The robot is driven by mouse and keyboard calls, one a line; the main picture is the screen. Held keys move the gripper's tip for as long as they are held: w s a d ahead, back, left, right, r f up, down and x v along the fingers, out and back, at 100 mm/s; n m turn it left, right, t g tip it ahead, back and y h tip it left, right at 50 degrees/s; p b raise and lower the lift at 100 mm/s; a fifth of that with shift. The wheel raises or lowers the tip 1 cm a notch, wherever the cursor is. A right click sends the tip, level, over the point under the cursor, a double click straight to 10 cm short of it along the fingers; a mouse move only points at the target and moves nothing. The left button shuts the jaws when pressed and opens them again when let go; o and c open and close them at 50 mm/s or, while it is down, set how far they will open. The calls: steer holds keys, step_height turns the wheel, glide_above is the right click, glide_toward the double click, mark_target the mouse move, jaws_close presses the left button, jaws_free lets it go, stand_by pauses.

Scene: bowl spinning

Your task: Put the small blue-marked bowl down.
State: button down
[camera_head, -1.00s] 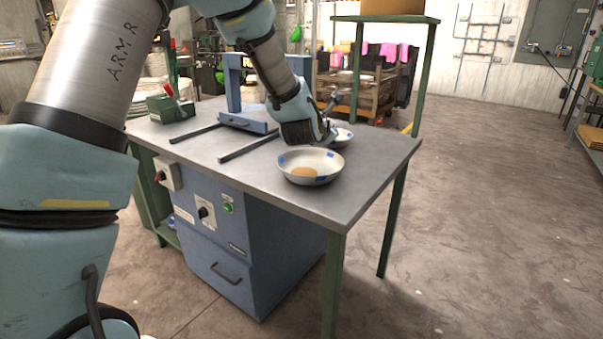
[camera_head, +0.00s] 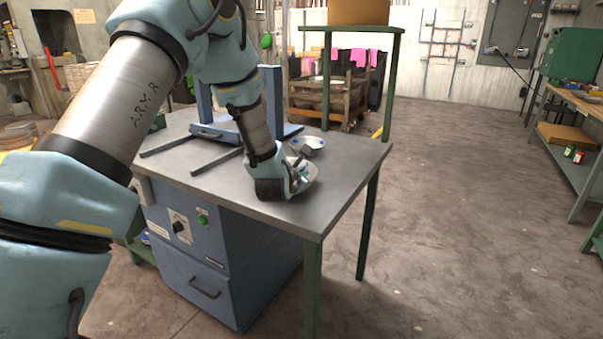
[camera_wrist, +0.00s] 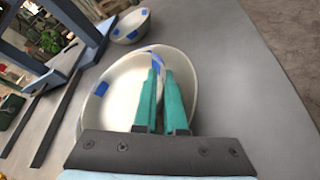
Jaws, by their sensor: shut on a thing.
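My gripper (camera_head: 294,176) is low over the table's front right part. In the wrist view its two teal fingers (camera_wrist: 161,95) are shut on the rim of a white bowl with blue marks (camera_wrist: 115,97). The bowl's pale inside shows left of the fingers, and a curved pale surface shows on their right. I cannot tell whether that is its outer wall or another bowl. In the head view the hand hides most of this bowl (camera_head: 313,170), and whether it touches the table is unclear. A second blue-marked bowl (camera_wrist: 131,26) stands behind it, also in the head view (camera_head: 309,142).
The grey tabletop (camera_head: 340,180) is bare to the right, up to its edge. A blue frame (camera_head: 203,110) with dark rails (camera_wrist: 57,118) stands at the left. A green-legged stand (camera_head: 326,75) rises behind the table.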

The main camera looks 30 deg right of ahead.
steer(key=shift+f, duration=0.15)
steer(key=c, duration=1.3)
jaws_free()
steer(key=shift+o, duration=0.2)
steer(key=shift+r, duration=0.3)
steer(key=b+v, duration=0.2)
steer(key=v, duration=1)
